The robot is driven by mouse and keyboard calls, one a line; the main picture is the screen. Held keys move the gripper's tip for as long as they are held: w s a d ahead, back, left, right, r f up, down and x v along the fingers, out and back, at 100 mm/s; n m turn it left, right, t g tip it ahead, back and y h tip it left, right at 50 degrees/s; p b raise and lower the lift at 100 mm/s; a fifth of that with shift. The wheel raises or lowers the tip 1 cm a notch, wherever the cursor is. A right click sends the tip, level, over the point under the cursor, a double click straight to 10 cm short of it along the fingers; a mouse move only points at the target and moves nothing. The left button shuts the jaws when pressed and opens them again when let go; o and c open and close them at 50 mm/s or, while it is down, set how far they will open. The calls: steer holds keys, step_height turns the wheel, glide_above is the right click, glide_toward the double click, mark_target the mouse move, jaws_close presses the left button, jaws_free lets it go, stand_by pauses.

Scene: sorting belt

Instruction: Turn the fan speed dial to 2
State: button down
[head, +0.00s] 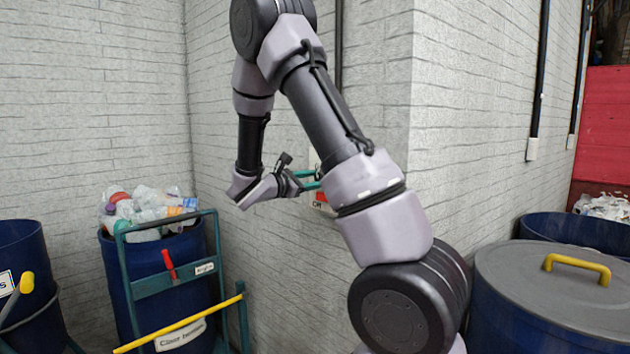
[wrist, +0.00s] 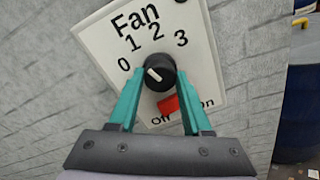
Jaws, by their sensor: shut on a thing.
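The fan speed dial (wrist: 161,70) is a round black knob on a white panel (wrist: 205,75) marked "Fan" with 0, 1, 2 and 3 around it. Its white pointer mark slants up and left, on the side of 0 and 1, not toward 2; the exact setting is hard to tell. My gripper (wrist: 160,76) has its teal fingers shut on the dial, one on each side. In the head view my gripper (head: 308,180) reaches the wall panel, which is mostly hidden behind my arm.
A red switch (wrist: 168,105) sits below the dial, between my fingers, above "Off" and "On" labels. In the head view, a blue bin of bottles (head: 120,275) with a green cart frame (head: 135,285) stands left. A grey-lidded bin (head: 520,285) stands right.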

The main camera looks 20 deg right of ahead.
steer(key=shift+m, duration=3.8)
steer(key=shift+c, duration=1.7)
jaws_free()
steer(key=v, duration=1.1)
steer(key=shift+s, duration=0.2)
steer(key=shift+r, duration=0.1)
steer(key=shift+d, duration=0.1)
